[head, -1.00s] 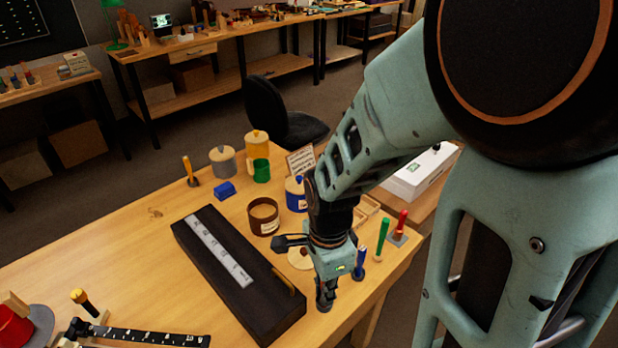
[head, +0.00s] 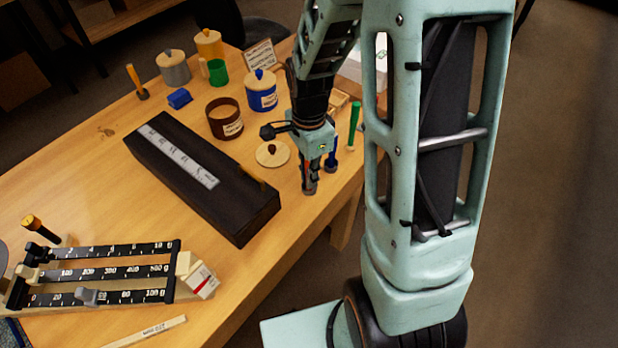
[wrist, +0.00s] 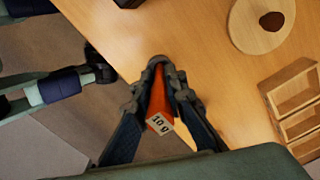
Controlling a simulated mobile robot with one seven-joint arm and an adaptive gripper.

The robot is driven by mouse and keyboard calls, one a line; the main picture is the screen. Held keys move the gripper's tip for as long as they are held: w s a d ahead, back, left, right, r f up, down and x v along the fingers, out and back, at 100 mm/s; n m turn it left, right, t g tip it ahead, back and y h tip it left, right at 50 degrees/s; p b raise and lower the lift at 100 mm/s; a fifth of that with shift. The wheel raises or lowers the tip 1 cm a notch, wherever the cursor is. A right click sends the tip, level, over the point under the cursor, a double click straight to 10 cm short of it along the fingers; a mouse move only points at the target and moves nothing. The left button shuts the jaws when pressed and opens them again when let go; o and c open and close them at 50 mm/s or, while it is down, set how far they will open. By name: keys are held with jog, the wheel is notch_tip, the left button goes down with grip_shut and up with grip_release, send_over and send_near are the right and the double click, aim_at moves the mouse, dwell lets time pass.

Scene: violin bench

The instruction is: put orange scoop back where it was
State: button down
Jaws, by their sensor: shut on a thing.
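My gripper (head: 308,187) is shut on the orange scoop (wrist: 159,97). In the wrist view the scoop's orange handle lies between the two fingers, with a pale, marked end facing the camera. Its bowl is not visible. In the head view only a little orange shows at the fingertips. The gripper points down near the right edge of the wooden table (head: 90,165), to the right of the long dark case (head: 235,200). I cannot tell whether the scoop touches the table.
A round wooden lid (head: 272,155) lies close left of my gripper, and a blue-handled tool (head: 331,155) stands close right. A green-handled tool (head: 353,125) is behind. Several canisters, including a blue one (head: 262,98), stand farther back. A compartmented tray (wrist: 290,100) shows in the wrist view.

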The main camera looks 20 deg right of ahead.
jog(key=shift+f, duration=0.2)
jog(key=c, duration=2)
grip_release()
jog(key=shift+o, duration=0.2)
jog(key=shift+r, duration=0.15)
notch_tip(320, 180, up, 12)
jog(key=shift+r+p, duration=0.1)
jog(key=shift+p, duration=0.65)
